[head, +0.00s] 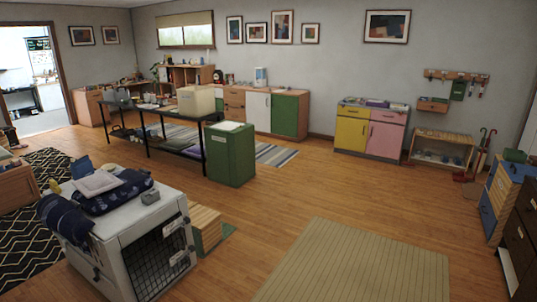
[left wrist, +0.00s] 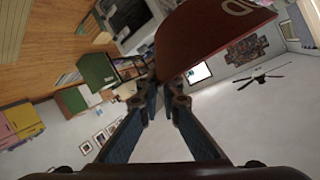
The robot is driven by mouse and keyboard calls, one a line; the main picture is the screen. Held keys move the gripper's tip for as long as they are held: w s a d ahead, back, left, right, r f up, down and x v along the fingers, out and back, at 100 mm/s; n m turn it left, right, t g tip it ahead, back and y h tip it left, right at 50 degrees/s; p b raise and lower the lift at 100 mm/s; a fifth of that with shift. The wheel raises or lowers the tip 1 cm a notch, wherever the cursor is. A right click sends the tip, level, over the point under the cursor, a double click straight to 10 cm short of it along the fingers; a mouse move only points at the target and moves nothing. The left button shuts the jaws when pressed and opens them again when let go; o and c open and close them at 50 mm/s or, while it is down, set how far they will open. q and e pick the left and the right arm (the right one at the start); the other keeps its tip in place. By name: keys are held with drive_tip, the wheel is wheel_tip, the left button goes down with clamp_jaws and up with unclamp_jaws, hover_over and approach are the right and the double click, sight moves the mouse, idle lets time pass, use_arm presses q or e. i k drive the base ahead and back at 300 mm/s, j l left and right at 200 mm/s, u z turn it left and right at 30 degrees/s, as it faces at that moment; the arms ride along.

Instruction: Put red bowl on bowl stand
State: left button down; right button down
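The red bowl (left wrist: 212,42) is a dark red curved shape with pale markings at the top of the left wrist view. My left gripper (left wrist: 166,84) has its two fingers close together at the bowl's lower left edge, and it appears shut on that edge. The bowl is tilted in this view and its inside is hidden. Neither gripper shows in the head view, and my right gripper is in no view. I cannot make out a bowl stand in either view.
A white crate (head: 110,245) with dark cloth items on top stands at the front left. A green cabinet (head: 230,155) and a long black table (head: 165,125) stand behind it. A yellow and pink cabinet (head: 369,131) is against the back wall. The wooden floor (head: 310,190) is clear mid-room.

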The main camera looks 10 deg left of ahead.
sight(200, 216)
drive_tip(key=i+j+u, duration=0.15)
drive_tip(key=i, duration=0.7)
drive_tip(key=i+u, duration=0.15)
drive_tip(key=i, duration=0.7)
drive_tip(key=i+u, duration=0.15)
drive_tip(key=i, duration=0.75)
drive_tip(key=i+l+u, duration=0.15)
drive_tip(key=i, duration=0.7)
drive_tip(key=i+l+u, duration=0.3)
drive_tip(key=i, duration=0.15)
drive_tip(key=i+l+u, duration=0.3)
drive_tip(key=i, duration=0.15)
